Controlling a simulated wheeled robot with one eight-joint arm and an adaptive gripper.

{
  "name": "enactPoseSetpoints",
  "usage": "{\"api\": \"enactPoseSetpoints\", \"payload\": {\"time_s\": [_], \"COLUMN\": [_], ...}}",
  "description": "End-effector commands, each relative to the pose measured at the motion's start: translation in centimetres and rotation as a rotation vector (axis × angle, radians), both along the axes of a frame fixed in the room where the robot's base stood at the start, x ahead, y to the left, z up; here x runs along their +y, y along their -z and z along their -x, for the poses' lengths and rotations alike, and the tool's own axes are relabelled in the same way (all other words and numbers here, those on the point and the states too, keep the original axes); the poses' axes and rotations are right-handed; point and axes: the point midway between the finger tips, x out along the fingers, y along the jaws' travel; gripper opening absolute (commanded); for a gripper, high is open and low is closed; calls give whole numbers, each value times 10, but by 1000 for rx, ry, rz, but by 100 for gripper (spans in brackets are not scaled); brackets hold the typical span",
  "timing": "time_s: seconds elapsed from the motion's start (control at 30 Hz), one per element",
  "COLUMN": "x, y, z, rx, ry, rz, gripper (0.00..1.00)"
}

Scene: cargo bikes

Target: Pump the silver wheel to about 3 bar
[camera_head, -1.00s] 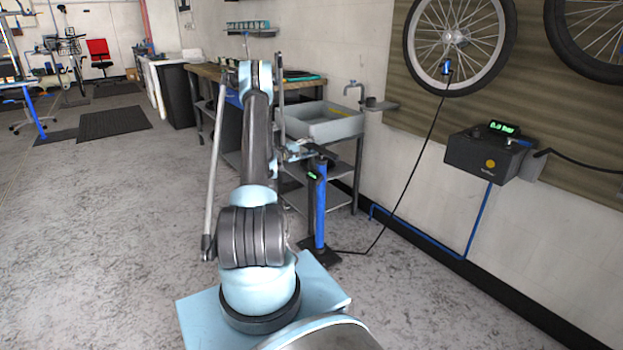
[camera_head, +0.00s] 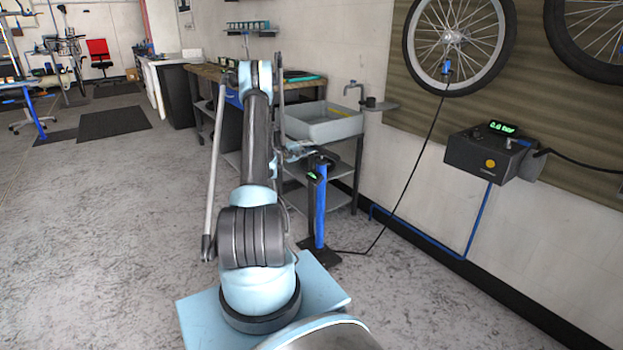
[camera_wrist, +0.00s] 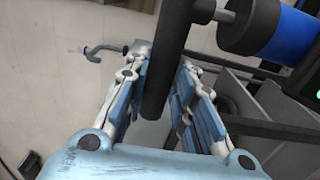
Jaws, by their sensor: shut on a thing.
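The silver wheel (camera_head: 458,40) hangs on the wall panel at upper right in the head view. A blue valve head (camera_head: 446,68) sits at its lower rim, with a black hose (camera_head: 408,180) running down to the floor pump. The pump has a blue barrel (camera_head: 320,212) and stands upright beyond my base. My gripper (camera_head: 300,152) is at the pump's top, partly hidden by my arm. In the wrist view its fingers (camera_wrist: 160,100) are closed around the black handle (camera_wrist: 165,70). A short silver rod (camera_wrist: 224,15) shows between handle and black collar (camera_wrist: 250,22), so the handle is low.
A black box (camera_head: 488,152) with a green display is on the wall below the wheel; its digits are hard to read. A grey sink (camera_head: 322,126) and workbench (camera_head: 205,72) stand behind the pump. The floor on the left is open.

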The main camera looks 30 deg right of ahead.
Motion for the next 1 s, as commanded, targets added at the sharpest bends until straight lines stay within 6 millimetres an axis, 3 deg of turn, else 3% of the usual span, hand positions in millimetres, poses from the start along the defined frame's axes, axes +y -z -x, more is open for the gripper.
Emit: {"api": "enactPoseSetpoints", "payload": {"time_s": [0.57,1.0], "x": [1,1], "y": [-1,-35], "z": [1,0], "rx": [-1,0], "ry": [1,0], "rz": [-3,0], "gripper": [0,0]}}
